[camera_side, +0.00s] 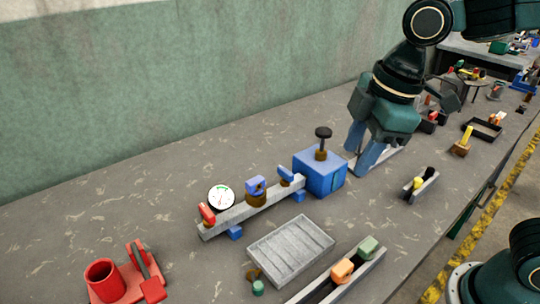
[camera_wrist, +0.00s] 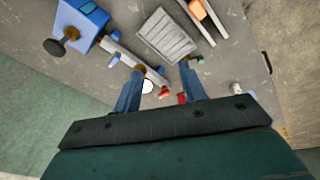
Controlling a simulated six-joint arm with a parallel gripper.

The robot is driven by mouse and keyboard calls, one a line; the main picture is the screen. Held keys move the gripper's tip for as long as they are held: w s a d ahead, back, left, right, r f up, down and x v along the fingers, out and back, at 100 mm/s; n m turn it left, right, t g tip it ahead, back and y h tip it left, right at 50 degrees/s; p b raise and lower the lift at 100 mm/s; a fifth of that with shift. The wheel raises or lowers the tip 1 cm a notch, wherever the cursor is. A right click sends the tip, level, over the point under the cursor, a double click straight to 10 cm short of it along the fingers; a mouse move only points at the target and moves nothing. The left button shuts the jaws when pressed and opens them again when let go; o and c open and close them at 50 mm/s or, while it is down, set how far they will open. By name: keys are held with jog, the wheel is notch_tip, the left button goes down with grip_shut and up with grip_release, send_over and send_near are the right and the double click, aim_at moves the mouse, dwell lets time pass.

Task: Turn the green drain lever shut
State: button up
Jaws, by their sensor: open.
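A small green piece (camera_side: 258,287) on a brass fitting (camera_side: 253,274) sits at the near left corner of the grey slatted plate; it looks like the drain lever, but its setting is too small to tell. It also shows in the wrist view (camera_wrist: 200,59), just beyond the right fingertip. My gripper (camera_side: 358,160) is open and empty, its blue fingers pointing down beside the blue box, well to the right of and behind the green piece. The fingers also show in the wrist view (camera_wrist: 162,69).
The blue box (camera_side: 319,178) with a black knob (camera_side: 323,132) adjoins a grey bar (camera_side: 238,212) with valves and a round gauge (camera_side: 221,198). The grey slatted plate (camera_side: 290,248) and a rack of blocks (camera_side: 357,277) lie in front. A red cup (camera_side: 103,281) stands left.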

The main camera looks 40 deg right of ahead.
jog(key=w+a+f+n+g, duration=0.1)
jog(key=a+f+n, duration=0.1)
jog(key=a+n, duration=0.15)
jog(key=w+a+f+n, duration=0.1)
jog(key=w+a+n, duration=0.1)
jog(key=a, duration=0.3)
jog(key=n+g+h, duration=0.1)
jog(key=n+g, duration=0.1)
jog(key=n, duration=0.4)
send_over(258, 285)
notch_tip(258, 285, down, 6)
jog(key=shift+f, duration=0.1)
notch_tip(258, 285, down, 14)
jog(key=shift+r, duration=0.15)
jog(key=shift+c, duration=0.4)
grip_shut()
